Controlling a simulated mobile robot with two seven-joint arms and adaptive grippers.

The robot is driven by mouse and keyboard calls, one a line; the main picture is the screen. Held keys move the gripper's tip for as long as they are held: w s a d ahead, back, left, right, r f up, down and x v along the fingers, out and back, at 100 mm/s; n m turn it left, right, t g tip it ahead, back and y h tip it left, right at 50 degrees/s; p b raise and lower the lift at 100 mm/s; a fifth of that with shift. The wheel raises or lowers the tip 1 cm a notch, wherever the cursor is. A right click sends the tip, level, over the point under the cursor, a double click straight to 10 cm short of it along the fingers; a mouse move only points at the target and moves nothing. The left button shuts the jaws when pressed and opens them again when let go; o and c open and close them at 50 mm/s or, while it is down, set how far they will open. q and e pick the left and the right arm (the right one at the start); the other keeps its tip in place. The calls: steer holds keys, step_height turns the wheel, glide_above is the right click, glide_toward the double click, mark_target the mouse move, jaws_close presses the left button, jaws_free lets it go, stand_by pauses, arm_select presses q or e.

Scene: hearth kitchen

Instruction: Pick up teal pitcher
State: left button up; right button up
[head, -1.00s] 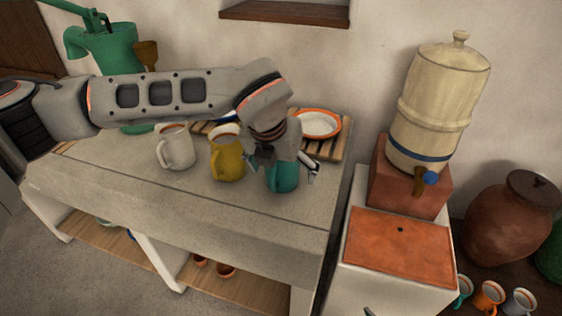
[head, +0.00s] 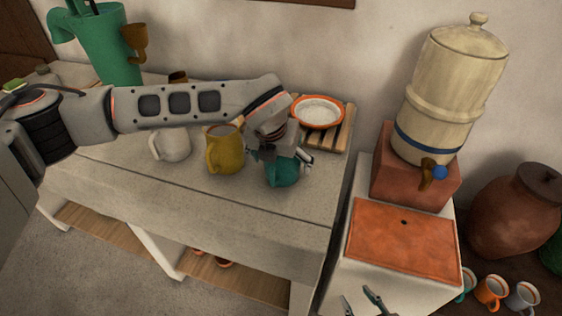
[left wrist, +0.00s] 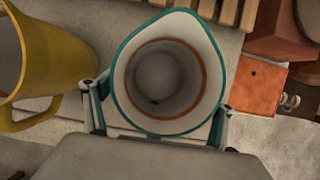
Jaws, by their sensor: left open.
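The teal pitcher (head: 283,175) stands upright near the right end of the stone counter (head: 190,200). In the left wrist view I look down into the pitcher (left wrist: 160,75), whose inside is pale and empty-looking. My left gripper (head: 287,159) is over the pitcher and partly hides its top. In the left wrist view its fingers are open, one on each side of the pitcher; I cannot tell whether they touch it. My right gripper (head: 358,299) shows at the bottom edge with its two fingertips apart and nothing between them.
A yellow pitcher (head: 225,152) stands close left of the teal one, with a white pitcher (head: 172,145) further left. Behind are an orange-rimmed dish (head: 318,111) and a wooden rack (head: 340,134). A water dispenser (head: 447,95) stands on the right.

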arm_select(q)
steer(key=shift+f, duration=0.1)
steer(key=c, duration=1.4)
steer(key=shift+w, duration=0.1)
